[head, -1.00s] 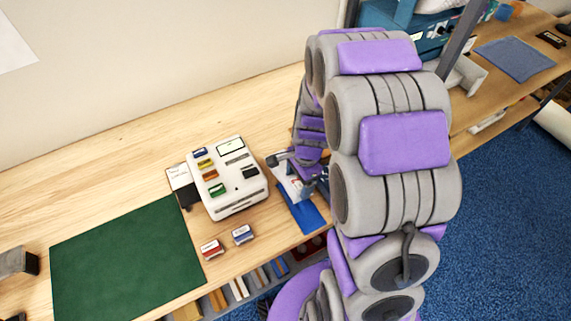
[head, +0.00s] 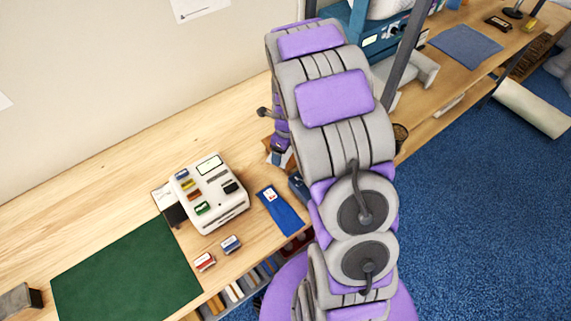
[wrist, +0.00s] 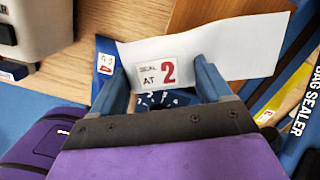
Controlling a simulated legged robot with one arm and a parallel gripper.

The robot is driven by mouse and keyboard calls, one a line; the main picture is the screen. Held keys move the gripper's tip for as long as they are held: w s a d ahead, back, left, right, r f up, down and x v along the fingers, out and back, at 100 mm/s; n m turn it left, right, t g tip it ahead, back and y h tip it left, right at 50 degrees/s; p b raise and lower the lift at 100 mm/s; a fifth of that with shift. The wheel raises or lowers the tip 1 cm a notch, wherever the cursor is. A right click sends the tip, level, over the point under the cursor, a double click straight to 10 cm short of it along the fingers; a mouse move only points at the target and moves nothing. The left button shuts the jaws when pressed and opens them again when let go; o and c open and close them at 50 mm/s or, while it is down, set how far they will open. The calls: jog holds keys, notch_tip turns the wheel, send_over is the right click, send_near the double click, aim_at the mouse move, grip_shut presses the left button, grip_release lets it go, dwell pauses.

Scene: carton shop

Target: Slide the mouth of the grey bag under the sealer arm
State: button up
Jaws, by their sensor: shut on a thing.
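My gripper (wrist: 163,72) shows in the wrist view with its two blue fingers shut on a pale, greyish-white bag (wrist: 240,45). The bag carries a label reading "SEAL AT 2" and extends to the right, past the right finger. A blue device marked "BAG SEALER" (wrist: 297,112) is at the right edge of that view, close to the bag's right end. I cannot tell whether any of the bag lies under the sealer arm. In the head view my own arm hides most of the gripper and the sealer.
A blue strip with a label (head: 286,214) lies on the wooden table. A green mat (head: 128,275) covers the front left. Bare tabletop lies behind.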

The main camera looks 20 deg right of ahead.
jog(key=w+m, duration=0.2)
jog(key=w+a+m+p, duration=0.1)
jog(key=w+m, duration=0.2)
jog(key=w, duration=0.1)
jog(key=shift+w+a+m+h+p, duration=0.2)
jog(key=shift+m+h+p, duration=0.1)
jog(key=shift+m+p, duration=0.1)
jog(key=f+b, duration=0.2)
jog(key=f, duration=0.1)
jog(key=shift+w+d, duration=0.15)
jog(key=shift+d, duration=0.2)
jog(key=shift+d+f, duration=0.1)
jog(key=shift+d, duration=0.1)
jog(key=d, duration=0.1)
jog(key=d+b, duration=0.2)
jog(key=d, duration=0.1)
jog(key=shift+w+f, duration=0.3)
jog(key=shift+w, duration=0.1)
jog(key=shift+d+p, duration=0.55)
jog(key=shift+w+d+f, duration=0.1)
jog(key=shift+w+d, duration=0.05)
jog(key=shift+d, duration=0.1)
jog(key=shift+p, duration=0.45)
